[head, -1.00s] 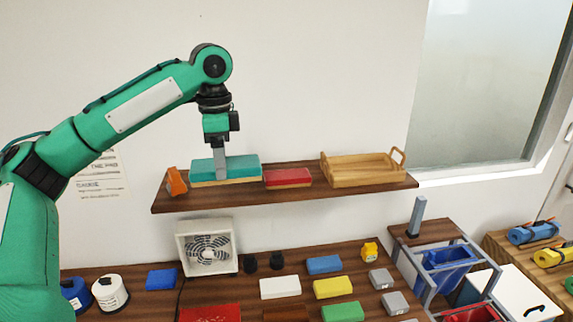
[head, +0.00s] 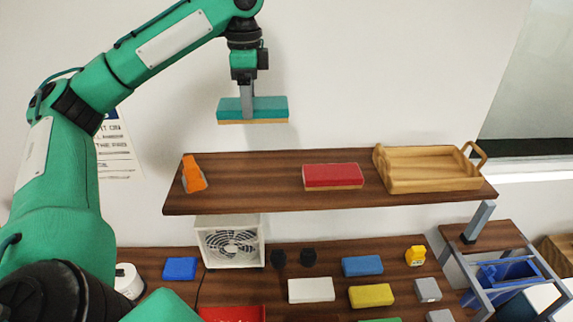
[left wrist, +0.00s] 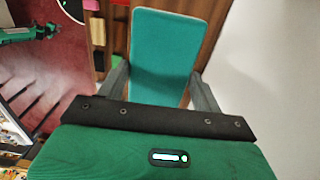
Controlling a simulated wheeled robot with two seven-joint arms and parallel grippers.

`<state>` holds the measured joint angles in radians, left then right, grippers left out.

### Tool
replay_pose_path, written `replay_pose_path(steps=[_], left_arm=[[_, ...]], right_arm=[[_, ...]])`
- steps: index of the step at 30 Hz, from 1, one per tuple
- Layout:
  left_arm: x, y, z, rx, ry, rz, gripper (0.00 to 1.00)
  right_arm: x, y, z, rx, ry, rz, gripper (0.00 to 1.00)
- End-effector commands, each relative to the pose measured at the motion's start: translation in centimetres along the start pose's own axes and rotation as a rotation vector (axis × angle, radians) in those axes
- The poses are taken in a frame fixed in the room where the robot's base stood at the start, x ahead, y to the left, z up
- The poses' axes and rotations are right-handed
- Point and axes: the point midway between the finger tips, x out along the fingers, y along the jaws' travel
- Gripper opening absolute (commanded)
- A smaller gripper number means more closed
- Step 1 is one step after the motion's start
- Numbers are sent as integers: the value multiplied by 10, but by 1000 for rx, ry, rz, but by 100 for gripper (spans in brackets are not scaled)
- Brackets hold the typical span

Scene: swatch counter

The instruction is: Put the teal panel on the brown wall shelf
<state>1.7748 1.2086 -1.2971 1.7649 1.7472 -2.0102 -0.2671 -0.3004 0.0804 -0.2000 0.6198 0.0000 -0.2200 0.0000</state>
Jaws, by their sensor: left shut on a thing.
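The teal panel (head: 268,108), with a tan underside, is held in the air above the brown wall shelf (head: 245,180). My left gripper (head: 248,105) is shut on it from above, and a clear gap shows between the panel and the shelf. In the left wrist view the teal panel (left wrist: 162,55) lies between the two fingers of the gripper (left wrist: 160,90). The shelf carries an orange object at its left, a red panel right of the middle and a wooden tray at its right.
The orange object (head: 193,174), the red panel (head: 332,176) and the wooden tray (head: 425,180) stand on the shelf. Bare shelf lies between the orange object and the red panel. Below are a fan (head: 232,243) and several coloured blocks on a counter.

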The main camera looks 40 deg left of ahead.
Motion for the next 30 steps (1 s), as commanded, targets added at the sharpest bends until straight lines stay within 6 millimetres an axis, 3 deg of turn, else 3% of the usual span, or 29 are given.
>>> replay_pose_path(steps=[17, 30], left_arm=[[51, 0, 1, -1, -2, 3, 41], [111, 0, 1, -2, -2, 2, 41]], right_arm=[[2, -1, -1, 0, 1, -1, 36], [26, -2, 2, 1, 0, -1, 36]])
